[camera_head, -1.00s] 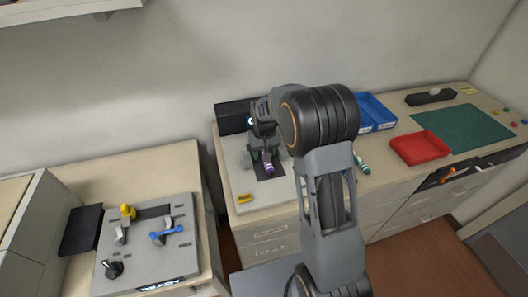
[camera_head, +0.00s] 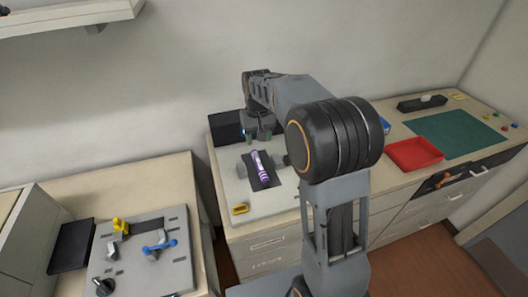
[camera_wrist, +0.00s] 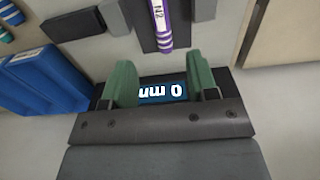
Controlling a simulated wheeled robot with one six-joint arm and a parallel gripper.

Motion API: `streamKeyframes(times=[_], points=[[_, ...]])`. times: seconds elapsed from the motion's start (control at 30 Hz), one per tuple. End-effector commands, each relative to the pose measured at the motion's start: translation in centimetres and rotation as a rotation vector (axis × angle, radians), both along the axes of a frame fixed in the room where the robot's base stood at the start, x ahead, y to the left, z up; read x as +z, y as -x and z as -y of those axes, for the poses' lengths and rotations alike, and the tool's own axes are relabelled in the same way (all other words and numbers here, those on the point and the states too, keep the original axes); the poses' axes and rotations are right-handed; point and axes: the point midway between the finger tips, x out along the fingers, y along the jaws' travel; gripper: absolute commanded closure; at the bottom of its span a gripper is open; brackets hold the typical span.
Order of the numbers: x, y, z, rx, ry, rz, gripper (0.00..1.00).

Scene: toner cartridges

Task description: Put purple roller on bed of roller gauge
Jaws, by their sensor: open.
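The purple roller (camera_head: 260,166) with white bands lies lengthwise on the dark bed (camera_head: 270,184) of the roller gauge. In the wrist view the purple roller (camera_wrist: 165,28) lies between two grey blocks, its near end pointing toward my gripper. The gauge's dark display box (camera_head: 226,127) stands behind the bed; its display (camera_wrist: 162,91) shows "0 mm", upside down in the wrist view. My gripper (camera_head: 263,139) is open and empty beyond the roller's far end in the head view. Its green fingers (camera_wrist: 158,76) are apart from the roller and frame the display in the wrist view.
A yellow block (camera_head: 240,208) sits at the gauge's front corner. Blue bins (camera_wrist: 45,80) stand beside it, mostly hidden by my arm in the head view. A red tray (camera_head: 414,154) and green mat (camera_head: 452,134) lie right. A grey fixture panel (camera_head: 135,268) is on the left counter.

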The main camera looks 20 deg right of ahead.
Motion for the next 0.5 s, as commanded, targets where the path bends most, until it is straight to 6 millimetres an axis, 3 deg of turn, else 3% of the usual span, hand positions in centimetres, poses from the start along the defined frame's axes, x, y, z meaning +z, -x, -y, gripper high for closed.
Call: streamKeyframes(times=[0.13, 0.23, 0.5], points=[[2.5, 3.2, 0.0, 0.0, 0.001, 0.06, 0.47], [3.9, 6.9, 0.0, 0.001, 0.001, 0.124, 0.47], [4.2, 16.5, 0.0, 0.002, 0.003, 0.284, 0.47]])
